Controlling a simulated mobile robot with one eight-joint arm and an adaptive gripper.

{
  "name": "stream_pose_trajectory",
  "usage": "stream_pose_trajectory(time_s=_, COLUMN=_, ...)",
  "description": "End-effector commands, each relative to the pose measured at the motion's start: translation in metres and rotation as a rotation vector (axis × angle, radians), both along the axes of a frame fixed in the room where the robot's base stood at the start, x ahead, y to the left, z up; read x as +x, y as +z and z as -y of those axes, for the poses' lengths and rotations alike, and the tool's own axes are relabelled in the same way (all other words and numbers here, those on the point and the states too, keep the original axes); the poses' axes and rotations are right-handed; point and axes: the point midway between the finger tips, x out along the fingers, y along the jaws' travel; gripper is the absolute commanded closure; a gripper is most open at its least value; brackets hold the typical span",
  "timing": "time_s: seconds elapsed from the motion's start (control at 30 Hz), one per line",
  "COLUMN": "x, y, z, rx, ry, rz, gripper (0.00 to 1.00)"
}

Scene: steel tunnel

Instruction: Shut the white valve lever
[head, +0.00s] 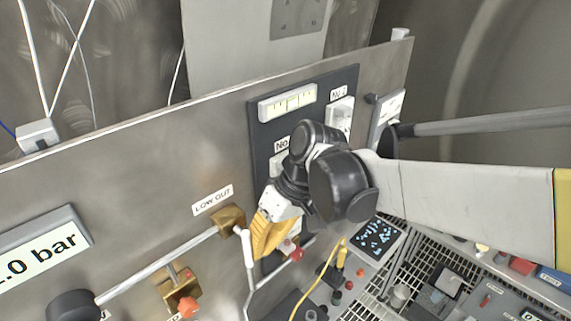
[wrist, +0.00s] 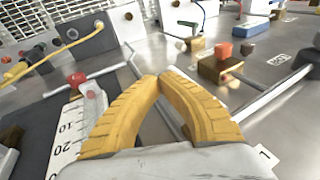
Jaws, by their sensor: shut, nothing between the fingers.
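The white lever (head: 248,248) shows in the head view as a pale bar hanging down from a brass valve block (head: 229,219) below the LOW OUT label. My gripper (head: 262,253) has yellow fingers and is just to the right of the lever, close to it. I cannot tell whether they touch. In the wrist view the gripper (wrist: 160,80) has its two fingertips together with nothing between them. A pale bar runs behind the fingers there, partly hidden, and I cannot tell for sure that it is the lever.
A lower brass valve with an orange knob (head: 184,306) sits left of the lever. A pipe (head: 160,264) runs left from the upper block. A red knob (wrist: 76,80) and a numbered scale (wrist: 66,135) are beside the fingers. A yellow cable (head: 318,281) hangs at right.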

Motion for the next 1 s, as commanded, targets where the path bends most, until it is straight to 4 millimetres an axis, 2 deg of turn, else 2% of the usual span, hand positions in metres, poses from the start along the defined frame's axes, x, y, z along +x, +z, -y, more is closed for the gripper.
stream_pose_trajectory(time_s=0.37, x=-0.001, y=0.005, z=0.001, rx=0.002, ry=0.003, rz=-0.003, gripper=1.00)
stream_pose_trajectory(time_s=0.47, x=0.002, y=0.017, z=0.007, rx=0.002, ry=0.002, rz=-0.003, gripper=1.00)
stream_pose_trajectory(time_s=0.8, x=0.016, y=0.080, z=0.037, rx=0.002, ry=-0.001, rz=-0.001, gripper=1.00)
stream_pose_trajectory(time_s=1.0, x=0.021, y=0.103, z=0.048, rx=0.001, ry=-0.001, rz=-0.002, gripper=1.00)
